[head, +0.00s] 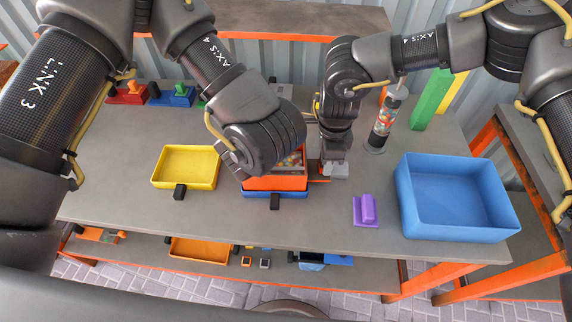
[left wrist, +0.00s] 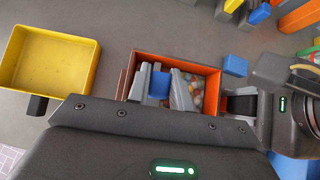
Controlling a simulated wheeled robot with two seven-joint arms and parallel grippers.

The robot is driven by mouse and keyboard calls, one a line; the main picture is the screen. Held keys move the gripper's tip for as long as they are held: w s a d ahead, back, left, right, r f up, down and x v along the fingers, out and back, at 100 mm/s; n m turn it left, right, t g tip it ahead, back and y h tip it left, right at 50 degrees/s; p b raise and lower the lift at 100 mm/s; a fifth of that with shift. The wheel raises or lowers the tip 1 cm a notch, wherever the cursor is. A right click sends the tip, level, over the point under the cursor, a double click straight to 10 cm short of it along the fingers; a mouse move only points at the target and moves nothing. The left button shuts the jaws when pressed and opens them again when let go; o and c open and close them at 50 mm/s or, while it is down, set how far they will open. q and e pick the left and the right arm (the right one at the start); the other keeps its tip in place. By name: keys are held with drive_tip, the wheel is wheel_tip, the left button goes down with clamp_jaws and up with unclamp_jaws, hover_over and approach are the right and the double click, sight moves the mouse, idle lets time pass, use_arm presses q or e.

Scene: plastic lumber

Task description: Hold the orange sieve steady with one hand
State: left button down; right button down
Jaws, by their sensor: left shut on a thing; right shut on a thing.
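The orange sieve (head: 275,183) rests over a blue tray (head: 272,194) in the middle of the table. In the left wrist view the sieve (left wrist: 176,55) is an open orange frame with colored bits inside. My left gripper (left wrist: 161,88) reaches into the sieve, its grey fingers closed on a small blue piece (left wrist: 160,83). In the head view my left wrist hides these fingers. My right gripper (head: 331,170) is at the sieve's right side, shut on it there; the exact contact is partly hidden.
A yellow tray (head: 187,165) stands to the left. A purple block with a handle (head: 366,211) and a big blue bin (head: 455,198) stand to the right. A clear tube with colored bits (head: 384,124) stands behind. The table's front left is clear.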

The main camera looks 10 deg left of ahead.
use_arm(q)
drive_tip(key=shift+a, duration=0.7)
drive_tip(key=shift+d, duration=0.1)
drive_tip(key=d, duration=0.6)
drive_tip(key=shift+w+d, duration=0.15)
drive_tip(key=shift+w, duration=0.05)
idle(0.3)
drive_tip(key=c, duration=1.2)
unclamp_jaws()
drive_tip(key=shift+o, duration=0.2)
